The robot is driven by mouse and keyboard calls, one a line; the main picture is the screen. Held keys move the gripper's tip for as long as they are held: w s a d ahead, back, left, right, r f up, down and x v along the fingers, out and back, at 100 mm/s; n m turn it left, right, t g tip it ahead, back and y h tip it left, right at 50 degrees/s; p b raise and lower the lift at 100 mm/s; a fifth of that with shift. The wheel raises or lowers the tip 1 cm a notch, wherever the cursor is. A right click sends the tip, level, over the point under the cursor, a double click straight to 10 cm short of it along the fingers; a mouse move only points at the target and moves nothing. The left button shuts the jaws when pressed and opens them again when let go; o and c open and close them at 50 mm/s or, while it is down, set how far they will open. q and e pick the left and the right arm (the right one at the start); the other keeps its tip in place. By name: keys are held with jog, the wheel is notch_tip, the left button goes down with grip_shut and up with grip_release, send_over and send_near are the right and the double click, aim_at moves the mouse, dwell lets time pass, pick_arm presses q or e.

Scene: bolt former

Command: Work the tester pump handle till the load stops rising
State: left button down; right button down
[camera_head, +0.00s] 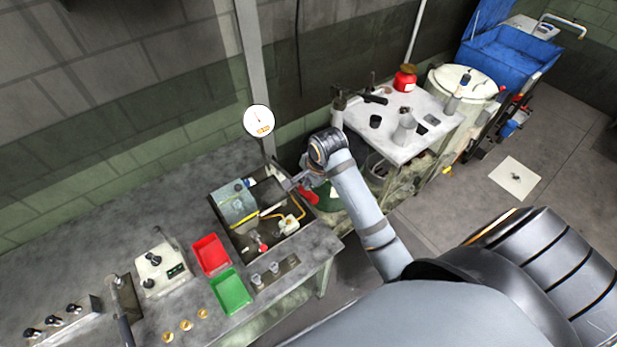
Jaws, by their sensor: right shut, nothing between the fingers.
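The tester (238,205) sits in a dark tray on the left bench, with a grey-green body, a dark cylinder and yellow piping. A round white dial (258,119) on the post behind it has a thin needle near upright and an orange readout too small to read. My right arm reaches in from the lower right. My right gripper (289,184) is shut and empty at the right side of the tester, beside the dark cylinder. I cannot tell which part is the pump handle, or whether the gripper touches it. My left gripper is not in view.
A red bin (210,254) and a green bin (231,291) stand left of the tester tray, near a white control box (162,270). A side table (384,126) with cups and a red can stands behind my right arm. A blue cart (510,55) is at the far right.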

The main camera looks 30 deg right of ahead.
aim_at(309, 193)
jog(key=shift+f+b, duration=0.35)
jog(key=shift+f, duration=0.85)
jog(key=shift+s+f+b, duration=0.25)
jog(key=shift+f+b, duration=0.05)
jog(key=shift+f, duration=0.65)
notch_tip(309, 193, down, 7)
jog(key=b, duration=0.2)
jog(key=shift+w+r, duration=0.15)
notch_tip(309, 193, up, 4)
jog(key=p, duration=0.4)
jog(key=shift+w+f, duration=0.1)
jog(key=shift+f, duration=0.15)
notch_tip(309, 193, up, 7)
jog(key=shift+r+b, duration=0.15)
jog(key=shift+b, duration=0.2)
